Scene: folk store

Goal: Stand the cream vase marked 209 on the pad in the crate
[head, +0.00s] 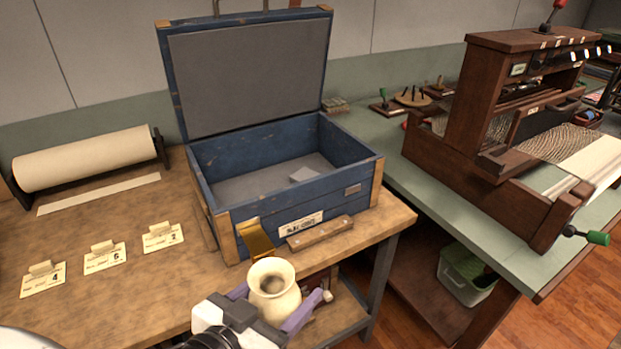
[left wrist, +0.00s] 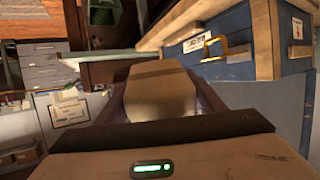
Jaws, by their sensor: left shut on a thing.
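The cream vase (head: 274,303) has a round open mouth and a flared neck, and it is roughly upright in front of the crate. My left gripper (head: 272,306) is shut on its body, with purple fingers on both sides. The vase also fills the space between the fingers in the left wrist view (left wrist: 160,97). No 209 mark can be read. The blue wooden crate (head: 340,199) stands on the bench with its lid open. Its grey floor shows, with a small lighter grey patch (head: 303,174) that may be the pad. My right gripper is out of view.
A brass latch (head: 255,239) and a wooden strip (head: 320,233) are at the crate's front. Several numbered cards (head: 104,257) and a paper roll (head: 85,158) lie to the left. A wooden loom (head: 470,130) stands on the green table at the right.

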